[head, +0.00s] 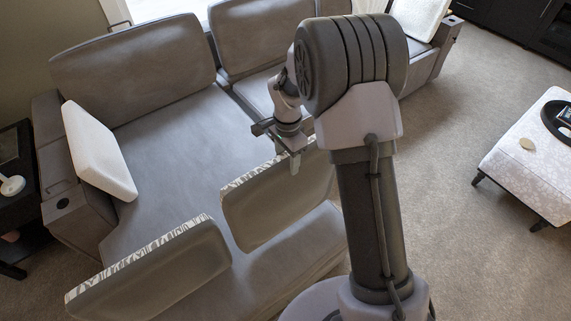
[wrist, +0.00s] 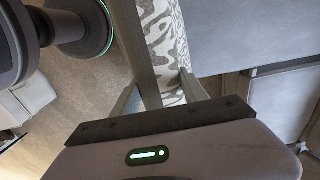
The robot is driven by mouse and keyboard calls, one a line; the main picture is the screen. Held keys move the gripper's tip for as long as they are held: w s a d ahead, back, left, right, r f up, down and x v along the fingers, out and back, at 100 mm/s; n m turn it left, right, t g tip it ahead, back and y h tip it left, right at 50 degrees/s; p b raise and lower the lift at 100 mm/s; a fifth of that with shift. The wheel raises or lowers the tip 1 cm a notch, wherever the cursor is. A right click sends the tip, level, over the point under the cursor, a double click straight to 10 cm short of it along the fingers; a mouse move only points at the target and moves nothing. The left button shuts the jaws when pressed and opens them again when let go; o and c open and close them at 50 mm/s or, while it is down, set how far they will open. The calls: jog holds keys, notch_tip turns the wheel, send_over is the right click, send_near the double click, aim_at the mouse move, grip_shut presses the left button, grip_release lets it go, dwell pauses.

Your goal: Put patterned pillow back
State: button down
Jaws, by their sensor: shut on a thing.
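A patterned pillow (head: 275,205) stands tilted on the near part of the grey sofa (head: 165,135); its grey side faces the head camera and its grey-and-white leaf pattern shows along the top edge. My gripper (head: 295,162) is at the right end of that top edge. In the wrist view, the fingers of my gripper (wrist: 158,95) are shut on the pillow edge (wrist: 162,40), one finger on each side. A second pillow or cushion (head: 155,275) with the same patterned edge stands to the left, apart from the held one.
A white pillow (head: 98,150) leans on the left armrest, and another (head: 420,15) is at the far right end. A pale patterned ottoman (head: 530,165) holds a black tray (head: 557,118). Carpet (head: 440,190) between sofa and ottoman is clear.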

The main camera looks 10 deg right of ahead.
jog(key=shift+w+f, duration=0.1)
jog(key=shift+w, duration=0.85)
notch_tip(320, 180, down, 4)
jog(key=shift+r+b, duration=0.2)
jog(key=shift+b, duration=0.8)
jog(key=shift+r, duration=0.1)
jog(key=c, duration=0.5)
grip_release()
